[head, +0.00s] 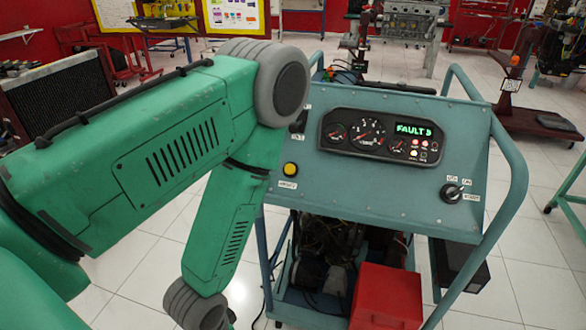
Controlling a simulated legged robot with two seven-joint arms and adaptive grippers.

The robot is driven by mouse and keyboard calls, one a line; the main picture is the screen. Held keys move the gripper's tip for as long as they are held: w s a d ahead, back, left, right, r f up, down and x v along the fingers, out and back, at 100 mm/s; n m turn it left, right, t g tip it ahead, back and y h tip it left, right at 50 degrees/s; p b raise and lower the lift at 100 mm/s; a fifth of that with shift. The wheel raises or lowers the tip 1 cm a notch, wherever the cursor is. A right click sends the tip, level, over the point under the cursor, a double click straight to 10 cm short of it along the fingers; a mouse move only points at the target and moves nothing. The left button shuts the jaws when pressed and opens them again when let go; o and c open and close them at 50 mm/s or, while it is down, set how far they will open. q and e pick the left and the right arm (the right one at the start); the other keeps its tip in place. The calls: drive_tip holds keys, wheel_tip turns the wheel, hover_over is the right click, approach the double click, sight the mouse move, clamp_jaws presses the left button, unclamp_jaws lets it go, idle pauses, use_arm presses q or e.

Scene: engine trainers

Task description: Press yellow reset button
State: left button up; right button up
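The yellow button (291,169) sits at the lower left of the sloped blue-green control panel (380,185), with a small label below it. The button is uncovered in the head view. My green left arm comes in from the left and bends down just left of the panel. Its elbow hides part of the panel's upper left corner. The arm's far end leaves the bottom of the picture, so its gripper is not seen. My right gripper is not seen either. A gauge cluster (380,138) on the panel shows green text reading "FAULT" and a last character I cannot read surely.
A key switch (451,193) is at the panel's right. Blue tube rails (512,190) flank the trainer cart. A red box (387,297) sits low on it. A dark radiator (62,105) stands at the left. White tiled floor (525,255) is open at the right.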

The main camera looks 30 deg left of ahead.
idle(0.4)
use_arm(q)
clamp_jaws()
